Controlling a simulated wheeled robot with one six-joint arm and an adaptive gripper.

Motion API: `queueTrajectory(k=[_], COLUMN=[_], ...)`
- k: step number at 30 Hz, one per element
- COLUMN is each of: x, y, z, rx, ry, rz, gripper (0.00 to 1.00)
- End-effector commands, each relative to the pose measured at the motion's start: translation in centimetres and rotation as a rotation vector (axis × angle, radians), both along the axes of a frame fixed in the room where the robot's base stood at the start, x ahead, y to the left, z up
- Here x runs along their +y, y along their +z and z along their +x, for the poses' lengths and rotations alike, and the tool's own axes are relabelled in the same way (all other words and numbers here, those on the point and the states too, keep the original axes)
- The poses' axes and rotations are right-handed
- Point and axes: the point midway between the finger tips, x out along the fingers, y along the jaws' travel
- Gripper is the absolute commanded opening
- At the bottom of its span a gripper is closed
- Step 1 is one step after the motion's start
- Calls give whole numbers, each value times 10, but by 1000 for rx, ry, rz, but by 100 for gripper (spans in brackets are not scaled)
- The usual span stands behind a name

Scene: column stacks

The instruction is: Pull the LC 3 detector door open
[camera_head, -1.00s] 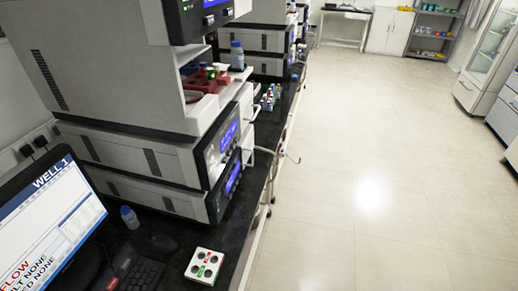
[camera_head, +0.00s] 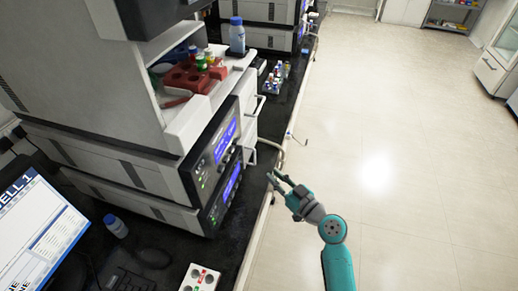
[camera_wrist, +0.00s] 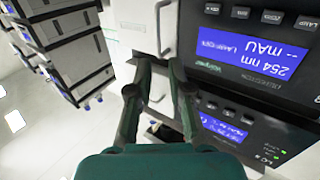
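The detector (camera_wrist: 257,45) shows a lit "254 nm mAU" display, upside down in the wrist view. In the head view it appears to be the lower of two dark-fronted units (camera_head: 228,190). Beside the displays are white door fronts with bar handles; one handle (camera_wrist: 165,28) lies ahead of my fingertips in the wrist view, and another white front shows near the fingers. My gripper (camera_head: 278,177) is in front of the stack, fingers apart and empty. It also shows in the wrist view (camera_wrist: 161,64), not visibly gripping a handle.
The black bench (camera_head: 262,185) edge runs below the gripper. A blue-capped bottle (camera_head: 237,38) and red vial rack (camera_head: 190,78) sit on the stack. The floor at right is clear.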

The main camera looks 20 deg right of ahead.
Motion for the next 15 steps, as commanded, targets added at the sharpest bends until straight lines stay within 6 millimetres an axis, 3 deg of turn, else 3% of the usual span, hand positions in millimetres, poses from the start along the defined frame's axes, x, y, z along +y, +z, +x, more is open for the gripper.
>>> queueTrajectory(k=[8,15], x=[7,22], y=[4,4], z=[23,63], rx=[-9,-9], ry=[8,8], rz=[-2,-2], gripper=[20,20])
